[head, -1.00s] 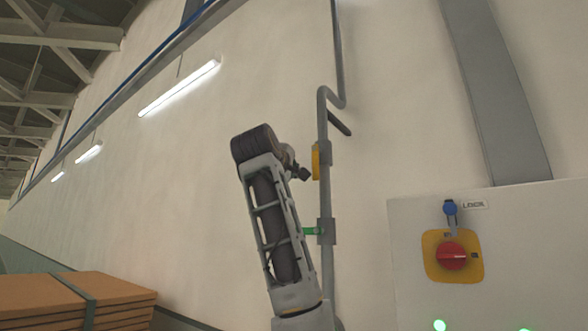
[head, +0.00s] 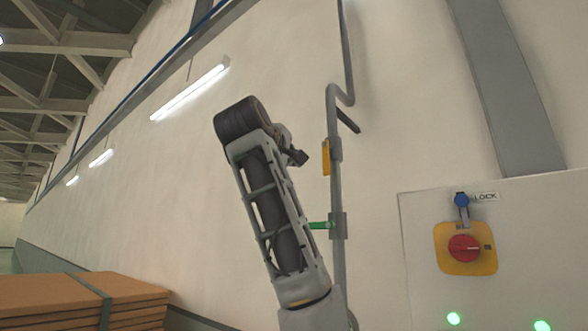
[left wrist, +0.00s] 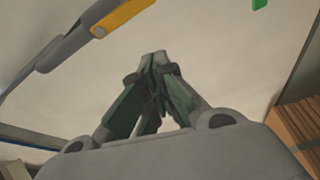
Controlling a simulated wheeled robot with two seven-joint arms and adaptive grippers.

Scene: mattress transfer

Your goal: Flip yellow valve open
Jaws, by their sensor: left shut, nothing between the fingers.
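The yellow valve handle (head: 326,157) is on the grey vertical pipe (head: 332,105) on the wall and lies along the pipe. In the left wrist view the yellow handle (left wrist: 122,14) shows at the top, left of the fingertips and apart from them. My left gripper (head: 300,157) is just left of the yellow handle, with a small gap in the picture. In the left wrist view its fingers (left wrist: 154,60) meet at the tips and hold nothing. My right gripper is not in view.
A green valve handle (head: 321,225) sticks out left from the pipe below the yellow one. A grey control box (head: 415,235) with a red knob (head: 464,248) and a blue padlock (head: 461,200) is at the right. Stacked brown boards (head: 50,298) are at the lower left.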

